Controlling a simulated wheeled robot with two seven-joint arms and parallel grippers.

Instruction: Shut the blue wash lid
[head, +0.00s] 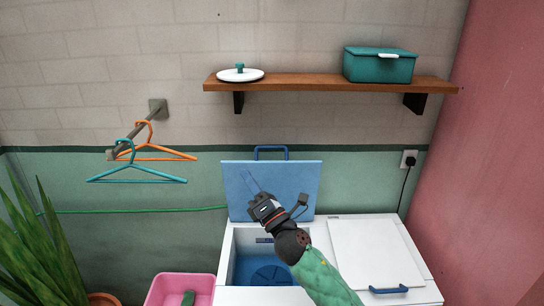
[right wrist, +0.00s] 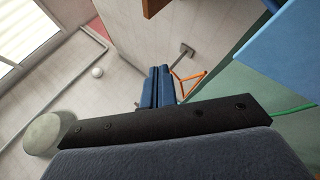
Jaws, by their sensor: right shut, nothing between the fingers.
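The blue wash lid (head: 295,180) stands open, raised upright at the back of the white machine, with a dark blue handle (head: 271,148) on its top edge. Its blue panel also shows at the upper right of the right wrist view (right wrist: 285,45). Below it, the blue wash tub (head: 250,270) is uncovered. My right gripper (head: 250,180) is in front of the lid's left half, shut and empty; I cannot tell if it touches the lid. Its closed blue fingers also show in the right wrist view (right wrist: 158,86). My left gripper is not in view.
A white lid (head: 355,250) with a blue handle (head: 388,289) lies flat beside the tub. A wooden shelf (head: 300,84) overhangs above, holding a teal box (head: 378,66) and white pot lid (head: 238,75). Hangers (head: 140,179) hang left. A pink basin (head: 175,280) stands lower left.

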